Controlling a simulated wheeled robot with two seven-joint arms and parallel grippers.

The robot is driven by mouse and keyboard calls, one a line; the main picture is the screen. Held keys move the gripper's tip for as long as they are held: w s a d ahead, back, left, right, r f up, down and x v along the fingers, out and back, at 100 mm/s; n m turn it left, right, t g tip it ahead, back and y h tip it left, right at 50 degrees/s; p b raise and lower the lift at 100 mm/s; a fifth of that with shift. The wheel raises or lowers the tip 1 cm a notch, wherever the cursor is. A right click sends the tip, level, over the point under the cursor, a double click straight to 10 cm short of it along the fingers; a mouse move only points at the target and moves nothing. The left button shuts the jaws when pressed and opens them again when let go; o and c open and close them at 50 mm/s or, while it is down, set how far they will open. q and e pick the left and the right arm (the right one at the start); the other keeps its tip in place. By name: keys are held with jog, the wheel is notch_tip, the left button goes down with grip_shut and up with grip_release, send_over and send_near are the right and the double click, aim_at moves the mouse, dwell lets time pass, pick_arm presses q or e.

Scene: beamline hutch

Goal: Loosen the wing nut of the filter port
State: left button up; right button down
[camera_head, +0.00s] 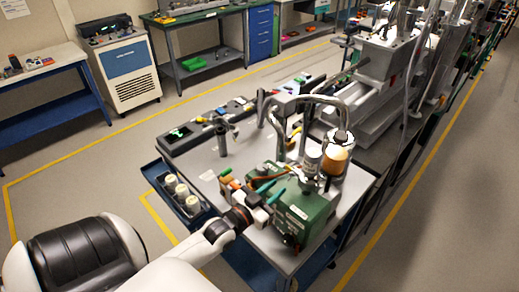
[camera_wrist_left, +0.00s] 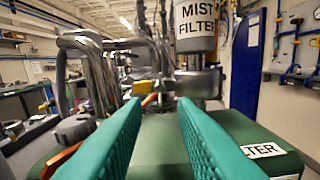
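My left gripper (camera_head: 272,191) reaches in over the near side of the green pump box (camera_head: 302,212) on the grey cart. Its two teal fingers are apart with nothing between them, as the left wrist view (camera_wrist_left: 160,125) also shows. The green housing (camera_wrist_left: 158,155) lies beyond and below the fingers. A canister labelled "MIST FILTER" (camera_wrist_left: 195,28) stands behind. A small orange part (camera_wrist_left: 150,99) shows between the fingertips, farther back; I cannot tell whether it is the wing nut.
Bent metal hoses (camera_head: 280,120) rise behind the pump box. A blue tray (camera_head: 165,190) with several pale-lidded jars hangs on the cart's left side. The grey cart top (camera_head: 235,155) has bare room at its back left.

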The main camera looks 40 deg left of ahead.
pick_arm(q)
jog(key=s+b, duration=0.1)
jog(key=s, duration=0.6)
jog(key=shift+a+b, duration=0.25)
jog(key=shift+b, duration=0.05)
